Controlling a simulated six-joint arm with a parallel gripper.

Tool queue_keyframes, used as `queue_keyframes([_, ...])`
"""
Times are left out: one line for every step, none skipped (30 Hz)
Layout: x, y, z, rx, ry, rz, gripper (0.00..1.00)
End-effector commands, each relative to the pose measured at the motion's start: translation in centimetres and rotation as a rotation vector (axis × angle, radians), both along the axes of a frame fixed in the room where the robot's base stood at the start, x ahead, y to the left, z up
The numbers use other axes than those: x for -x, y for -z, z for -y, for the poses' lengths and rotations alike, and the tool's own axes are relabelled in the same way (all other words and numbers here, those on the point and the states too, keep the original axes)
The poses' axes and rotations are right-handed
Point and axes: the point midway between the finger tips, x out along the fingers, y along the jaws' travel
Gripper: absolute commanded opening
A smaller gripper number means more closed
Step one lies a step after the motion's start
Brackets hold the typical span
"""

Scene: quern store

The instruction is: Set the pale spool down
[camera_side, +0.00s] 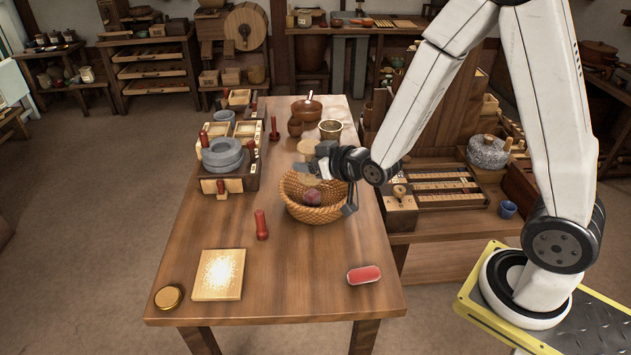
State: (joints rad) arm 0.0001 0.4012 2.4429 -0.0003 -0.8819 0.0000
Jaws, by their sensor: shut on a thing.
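My gripper (319,164) reaches in from the right, over the back of the round wicker basket (316,214). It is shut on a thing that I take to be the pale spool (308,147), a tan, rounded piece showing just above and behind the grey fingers. The fingers and wrist hide the contact, so the exact hold and the spool's tilt cannot be told. The basket stands on the wooden table (300,284) with a dark reddish block (312,196) inside.
A red peg (261,225) stands left of the basket. A pale square board (218,274), a brass lid (169,297) and a red block (364,275) lie in front. A grey quern stone (222,155) is at left; pots (330,130) stand behind. The front middle is clear.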

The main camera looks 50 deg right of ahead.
Motion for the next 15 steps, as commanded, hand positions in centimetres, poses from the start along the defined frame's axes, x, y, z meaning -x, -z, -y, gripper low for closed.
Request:
queue_keyframes([0.36,-0.26,0.00,0.000,0.000,0.002,0.04])
queue_keyframes([0.53,-0.33,0.00,0.000,0.000,0.002,0.04])
queue_keyframes([0.71,-0.36,0.00,0.000,0.000,0.001,0.04])
queue_keyframes([0.81,-0.38,0.00,0.000,0.000,0.001,0.04])
queue_keyframes([0.86,-0.39,0.00,0.000,0.000,0.000,0.04])
queue_keyframes([0.89,-0.40,0.00,0.000,0.000,0.000,0.04])
queue_keyframes([0.89,-0.40,0.00,0.000,0.000,0.000,0.04])
queue_keyframes([0.89,-0.40,0.00,0.000,0.000,0.000,0.04])
queue_keyframes([0.88,-0.39,0.00,0.000,0.000,0.000,0.04])
queue_keyframes([0.88,-0.39,0.00,0.000,0.000,0.000,0.04])
queue_keyframes([0.87,-0.38,0.00,0.000,0.000,0.000,0.04])
queue_keyframes([0.87,-0.38,0.00,0.000,0.000,0.000,0.04])
queue_keyframes([0.87,-0.39,0.00,0.000,0.000,0.000,0.04])
queue_keyframes([0.86,-0.38,0.00,0.000,0.000,0.000,0.04])
queue_keyframes([0.86,-0.39,0.00,0.000,0.000,0.000,0.04])
